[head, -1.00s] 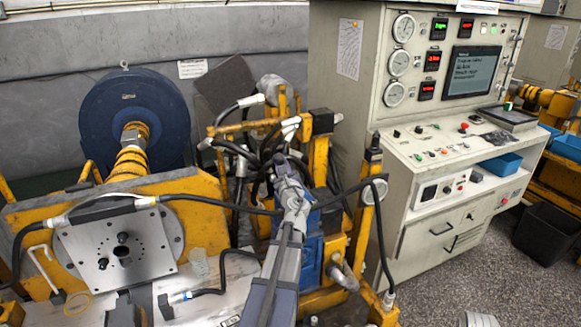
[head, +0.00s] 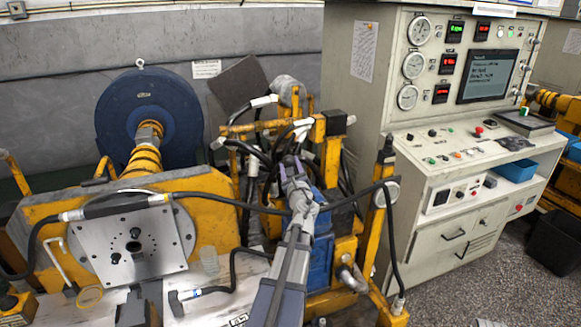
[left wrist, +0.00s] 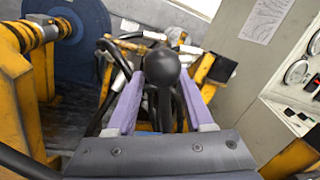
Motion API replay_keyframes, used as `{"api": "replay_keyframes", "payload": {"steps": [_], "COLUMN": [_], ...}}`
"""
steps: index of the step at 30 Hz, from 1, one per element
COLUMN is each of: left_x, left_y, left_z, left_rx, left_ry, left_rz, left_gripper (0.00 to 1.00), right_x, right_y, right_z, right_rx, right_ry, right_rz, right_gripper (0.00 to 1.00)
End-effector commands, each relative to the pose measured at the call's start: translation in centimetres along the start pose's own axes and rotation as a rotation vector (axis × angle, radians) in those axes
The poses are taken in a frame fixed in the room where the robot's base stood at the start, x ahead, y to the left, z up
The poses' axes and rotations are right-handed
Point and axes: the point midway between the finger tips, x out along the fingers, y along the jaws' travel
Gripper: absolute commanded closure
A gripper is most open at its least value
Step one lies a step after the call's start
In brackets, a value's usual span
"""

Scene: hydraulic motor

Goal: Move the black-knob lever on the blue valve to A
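The lever's black ball knob (left wrist: 163,66) and dark shaft stand between the two lavender fingers of my left gripper (left wrist: 162,82) in the left wrist view. The fingers are apart, one on each side of the knob; whether either touches it I cannot tell. In the head view my left gripper (head: 292,172) is over the blue valve body (head: 321,262), amid black hoses and yellow frame parts. The knob and the A mark cannot be made out in the head view. My right gripper is not in view.
A yellow post (head: 382,200) and black hoses (head: 345,203) stand close to the right of my left arm. A steel plate (head: 140,252) on a yellow bracket is at the left. The grey control console (head: 367,130) stands at the right, with open floor (head: 460,290) before it.

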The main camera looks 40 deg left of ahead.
Motion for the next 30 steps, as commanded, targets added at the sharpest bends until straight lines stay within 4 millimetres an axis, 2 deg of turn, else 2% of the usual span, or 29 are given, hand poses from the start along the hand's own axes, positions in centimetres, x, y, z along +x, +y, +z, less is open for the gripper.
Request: {"api": "replay_keyframes", "payload": {"steps": [8,19,30], "left_x": [-1.8,-7.4,-7.7], "left_y": [0.1,0.2,0.1], "left_z": [0.0,0.0,0.0], "left_rx": [-0.001,0.000,0.001], "left_ry": [0.000,0.000,-0.001], "left_rz": [0.000,0.000,0.001], "left_gripper": [0.52,0.52,0.52], "right_x": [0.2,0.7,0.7], "right_y": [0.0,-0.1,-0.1], "right_z": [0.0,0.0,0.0], "right_rx": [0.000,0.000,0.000], "right_ry": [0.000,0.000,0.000], "right_rz": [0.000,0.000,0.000], "right_gripper": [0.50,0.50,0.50]}}
